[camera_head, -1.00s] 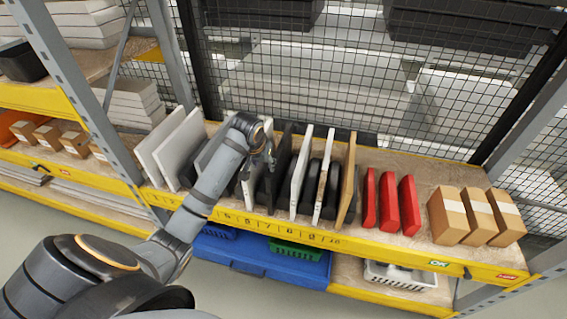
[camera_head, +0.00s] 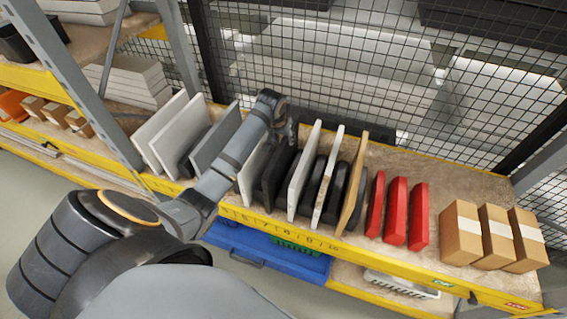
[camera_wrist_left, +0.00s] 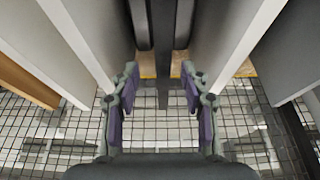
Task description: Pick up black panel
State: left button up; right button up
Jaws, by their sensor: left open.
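The black panel (camera_head: 272,178) stands upright in the rack on the shelf, between white panels. In the left wrist view a thin dark upright edge, which looks like the black panel (camera_wrist_left: 163,65), runs between the fingers. My left gripper (camera_head: 281,122) is above and behind the panel row, partly hidden by its own wrist in the head view. In the left wrist view the left gripper (camera_wrist_left: 159,82) is open, one finger on each side of the dark edge, with gaps visible. My right gripper is not in view.
White panels (camera_head: 305,170) stand close on both sides, with black rack holders between them. A tan panel (camera_head: 353,185), red holders (camera_head: 396,210) and cardboard boxes (camera_head: 462,232) stand to the right. A wire mesh (camera_head: 400,120) closes the back.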

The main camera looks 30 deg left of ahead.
aim_at(283, 143)
pick_arm(q)
jog(key=shift+a+f+p, duration=0.15)
jog(key=shift+f+p, duration=0.65)
jog(key=shift+p, duration=0.2)
jog(key=shift+w+a+f, duration=0.1)
jog(key=shift+f, duration=0.65)
jog(key=shift+x, duration=0.85)
jog(key=c, duration=0.6)
grip_shut()
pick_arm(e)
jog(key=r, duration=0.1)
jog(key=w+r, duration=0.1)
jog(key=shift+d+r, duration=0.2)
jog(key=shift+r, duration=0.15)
pick_arm(q)
jog(key=shift+w+r, duration=0.15)
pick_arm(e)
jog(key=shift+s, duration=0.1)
